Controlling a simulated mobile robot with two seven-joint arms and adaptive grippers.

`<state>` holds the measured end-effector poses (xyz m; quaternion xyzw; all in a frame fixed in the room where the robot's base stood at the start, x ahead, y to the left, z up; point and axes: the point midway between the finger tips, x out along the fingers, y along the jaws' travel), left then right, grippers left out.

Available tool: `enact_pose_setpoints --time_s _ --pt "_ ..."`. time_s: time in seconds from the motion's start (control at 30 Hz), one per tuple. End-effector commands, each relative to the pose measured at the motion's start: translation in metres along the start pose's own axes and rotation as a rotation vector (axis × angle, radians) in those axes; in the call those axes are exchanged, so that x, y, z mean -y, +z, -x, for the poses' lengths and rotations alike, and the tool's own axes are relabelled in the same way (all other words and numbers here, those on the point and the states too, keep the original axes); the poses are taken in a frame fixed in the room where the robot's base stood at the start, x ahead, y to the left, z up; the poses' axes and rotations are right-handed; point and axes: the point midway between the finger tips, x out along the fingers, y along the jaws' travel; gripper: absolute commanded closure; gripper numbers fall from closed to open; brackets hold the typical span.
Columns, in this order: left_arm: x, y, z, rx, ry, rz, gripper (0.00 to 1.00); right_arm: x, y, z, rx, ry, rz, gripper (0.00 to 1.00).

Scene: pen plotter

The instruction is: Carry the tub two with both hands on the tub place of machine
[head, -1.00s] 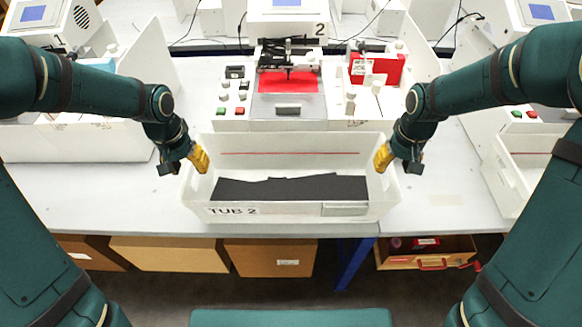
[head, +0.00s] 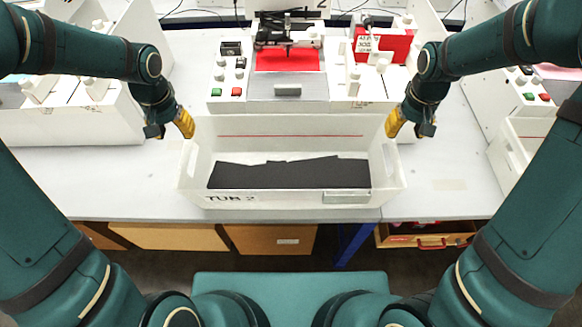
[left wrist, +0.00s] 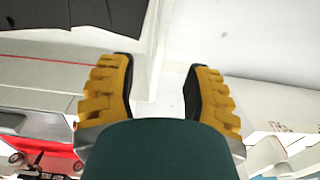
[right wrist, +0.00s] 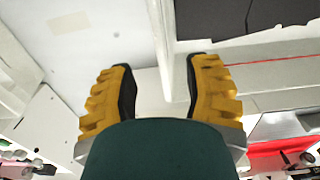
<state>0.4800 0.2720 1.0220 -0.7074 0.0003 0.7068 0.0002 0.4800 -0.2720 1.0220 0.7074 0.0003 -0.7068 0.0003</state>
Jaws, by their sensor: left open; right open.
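Tub two (head: 290,199) is a white open box labelled "TUB 2" with black sheets (head: 290,174) inside. It stands upright on the pale table at its front edge, directly before the machine (head: 288,106) with the red bed. A separate tub place cannot be made out. My left gripper (head: 186,123) is open and empty by the tub's rear left corner; my right gripper (head: 394,122) is open and empty by the rear right corner. Tub side walls show between the spread fingers in the left wrist view (left wrist: 151,45) and right wrist view (right wrist: 160,40), apparently apart from them.
Similar white machines stand left (head: 70,115) and right (head: 510,105). Another white tub (head: 522,150) sits at the right. Bare table (head: 120,180) lies left of the tub, and more lies to its right. Boxes (head: 270,240) stand below the table.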

Motion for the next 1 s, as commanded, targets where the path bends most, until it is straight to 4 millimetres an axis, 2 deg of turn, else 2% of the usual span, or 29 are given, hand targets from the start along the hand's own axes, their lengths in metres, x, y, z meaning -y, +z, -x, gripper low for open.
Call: enact_pose_setpoints --time_s 0.03,0.3,0.5,0.7,1.0 --pt "0.000 0.001 -0.011 0.005 0.000 -0.001 0.50 0.000 0.001 -0.011 0.005 0.001 -0.001 0.50" --pt "0.000 0.001 -0.059 0.005 0.000 0.001 0.50 -0.001 0.001 -0.059 0.005 0.001 -0.001 0.50" --pt "0.000 0.000 -0.088 0.003 0.000 0.000 0.50 0.000 0.000 -0.088 0.003 0.000 -0.001 0.50" --pt "0.000 0.000 -0.102 0.001 0.000 0.001 0.50 0.000 0.000 -0.102 -0.001 0.000 -0.001 0.50" --pt "0.001 0.000 -0.104 -0.001 0.000 0.001 0.50 0.000 0.000 -0.104 -0.001 0.000 -0.001 0.50"
